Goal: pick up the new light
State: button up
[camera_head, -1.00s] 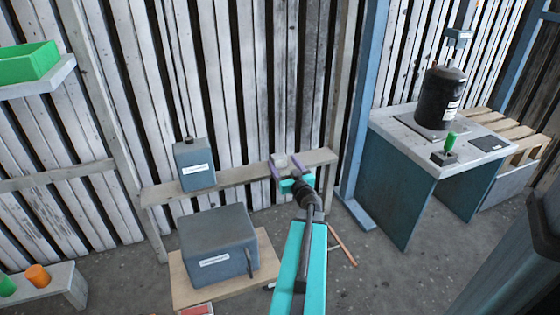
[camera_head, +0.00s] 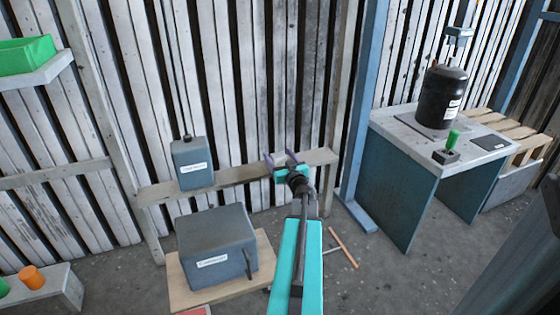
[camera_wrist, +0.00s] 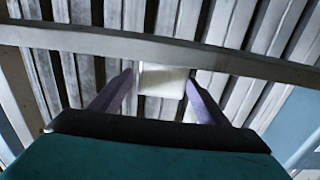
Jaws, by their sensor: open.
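My gripper (camera_head: 279,159) is open in front of the wooden rail on the slatted wall. In the wrist view, its two purple fingers (camera_wrist: 159,82) stand on either side of a small pale block (camera_wrist: 162,80) at the rail; I cannot tell whether they touch it. No thing is marked as the new light. An orange cylinder (camera_head: 31,277) and a green cylinder (camera_head: 3,288), cut by the picture's edge, stand on a low grey bench at the lower left. Another green cylinder (camera_head: 453,138) stands upright in a dark base on the right-hand table.
A grey box (camera_head: 192,165) hangs at the rail (camera_head: 240,177), left of my gripper. A larger grey box (camera_head: 217,247) sits on a wooden board below. The table (camera_head: 400,127) at the right carries a black tank (camera_head: 443,98). An orange rod (camera_head: 343,246) lies on the floor.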

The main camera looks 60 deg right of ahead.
aim_at(279, 155)
dwell(0.3)
jog(key=c, duration=1.2)
jog(key=shift+r, duration=0.15)
jog(key=shift+r+p, duration=1.3)
jog(key=shift+r, duration=0.15)
jog(key=s+a+r+p, duration=0.1)
jog(key=s+a+p, duration=0.2)
jog(key=a+p, duration=1.2)
jog(key=shift+a+r+p, duration=0.2)
jog(key=shift+r+p, duration=0.15)
jog(key=shift+p, duration=0.25)
